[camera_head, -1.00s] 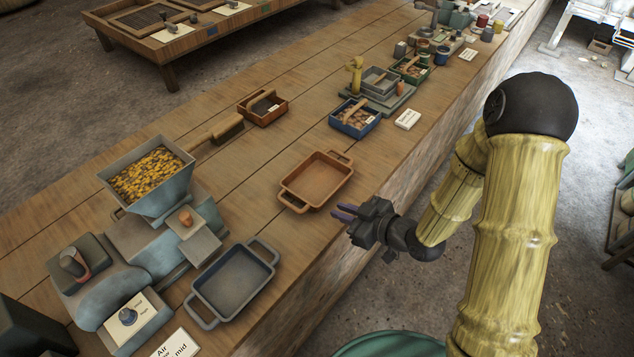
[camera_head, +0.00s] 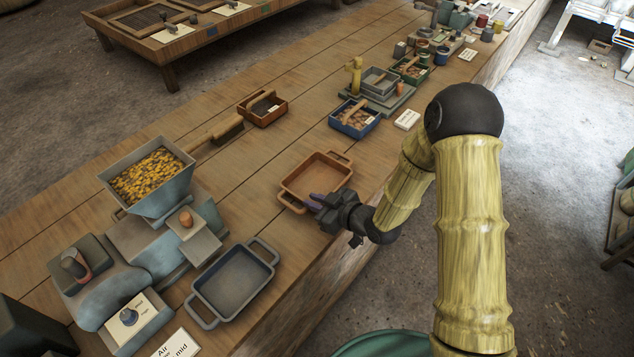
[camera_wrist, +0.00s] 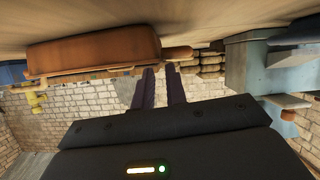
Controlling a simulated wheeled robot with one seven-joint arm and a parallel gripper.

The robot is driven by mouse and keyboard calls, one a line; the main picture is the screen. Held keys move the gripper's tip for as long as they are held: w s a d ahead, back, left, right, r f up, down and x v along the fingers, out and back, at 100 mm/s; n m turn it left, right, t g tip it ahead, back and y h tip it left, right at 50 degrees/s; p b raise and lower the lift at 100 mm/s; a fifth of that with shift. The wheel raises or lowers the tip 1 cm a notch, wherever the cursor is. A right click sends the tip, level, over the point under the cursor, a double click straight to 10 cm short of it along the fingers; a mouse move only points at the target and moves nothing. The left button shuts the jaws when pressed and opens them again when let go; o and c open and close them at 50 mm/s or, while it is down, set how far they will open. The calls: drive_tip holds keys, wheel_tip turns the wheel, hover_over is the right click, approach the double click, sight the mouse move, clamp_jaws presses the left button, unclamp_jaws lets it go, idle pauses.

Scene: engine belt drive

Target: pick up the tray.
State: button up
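An orange-brown tray (camera_head: 316,177) with a handle at each end sits on the wooden bench. A grey-blue two-handled tray (camera_head: 234,283) sits nearer, beside the machine. My gripper (camera_head: 313,202) is at the orange-brown tray's near right side, close to its near handle. In the wrist view, which looks upside down, my gripper (camera_wrist: 161,70) has two dark fingers apart with nothing held between them.
A blue-grey machine with a hopper (camera_head: 150,180) of yellow pieces stands at left. A blue bin (camera_head: 354,118), a brown bin (camera_head: 263,107) and a white card (camera_head: 407,119) are farther along the bench. Bare wood surrounds the orange-brown tray.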

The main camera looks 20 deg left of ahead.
sight(298, 196)
drive_tip(key=x, duration=0.4)
drive_tip(key=shift+a+f, duration=0.1)
drive_tip(key=shift+a, duration=0.2)
clamp_jaws()
wheel_tip(298, 196, up, 10)
drive_tip(key=shift+p, duration=0.4)
idle(0.7)
